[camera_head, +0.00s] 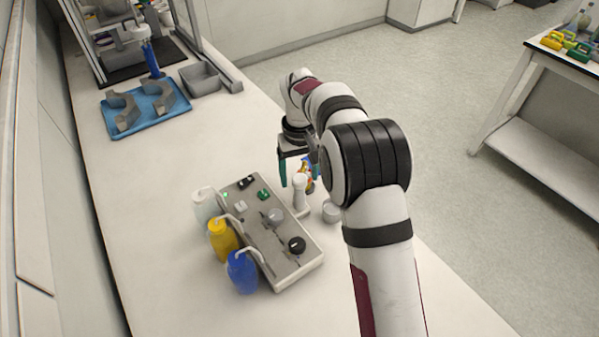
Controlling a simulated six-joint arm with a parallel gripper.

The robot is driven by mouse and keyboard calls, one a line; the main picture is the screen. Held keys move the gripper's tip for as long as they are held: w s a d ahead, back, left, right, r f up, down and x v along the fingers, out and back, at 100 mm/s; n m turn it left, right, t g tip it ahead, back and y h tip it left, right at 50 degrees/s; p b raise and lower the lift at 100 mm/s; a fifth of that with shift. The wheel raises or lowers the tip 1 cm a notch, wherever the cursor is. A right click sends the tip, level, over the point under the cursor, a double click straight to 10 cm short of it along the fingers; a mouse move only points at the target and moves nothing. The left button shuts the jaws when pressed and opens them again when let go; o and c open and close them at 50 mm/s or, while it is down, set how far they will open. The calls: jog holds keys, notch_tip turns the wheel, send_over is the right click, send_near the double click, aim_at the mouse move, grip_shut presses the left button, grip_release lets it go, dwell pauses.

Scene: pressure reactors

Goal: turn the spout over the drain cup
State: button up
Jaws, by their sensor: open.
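A grey control panel (268,240) lies on the bench. A pale upright post (299,190) stands at its far right corner; I cannot make out a spout on it. A small grey round cup (331,212) stands on the bench just right of the panel, partly beside my arm. My gripper (299,176) is open, its teal fingers pointing down at the panel's far right end. A small multicoloured thing (308,172) shows near the right finger. The post overlaps the gap between the fingers in view; I see no grip on it.
White (204,206), yellow (222,240) and blue (241,272) bottles with bent pale tubes line the panel's left side. Several knobs, including a black one (297,245), stick up from it. A blue tray (146,108) and grey bin (200,79) sit farther back.

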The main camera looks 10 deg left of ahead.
jog(key=shift+c, duration=0.2)
grip_shut()
jog(key=shift+r, duration=0.1)
dwell(1.0)
